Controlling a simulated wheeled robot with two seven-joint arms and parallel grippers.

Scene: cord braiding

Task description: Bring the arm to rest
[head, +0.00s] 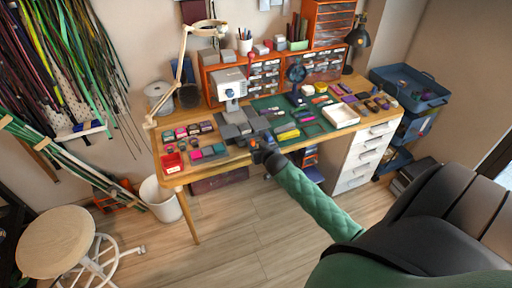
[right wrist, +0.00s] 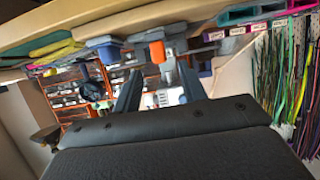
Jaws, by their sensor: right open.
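My right arm, in a green quilted sleeve, reaches in from the lower right of the head view. Its gripper (head: 260,146) is at the front edge of the wooden workbench (head: 184,179), close to grey blocks and a dark device there. I cannot tell whether it touches them. In the right wrist view the two dark fingers (right wrist: 159,88) stand apart with nothing held between them. An orange part (right wrist: 157,52) shows beyond the fingers, near the bench edge. My left gripper is not in view.
A white machine (head: 228,86), a green mat (head: 270,104) with small tools, and a white tray (head: 341,116) occupy the bench. A white drawer unit (head: 357,160) stands under its right side. A round stool (head: 56,241) and a white bin (head: 161,199) stand left. Open floor lies in front.

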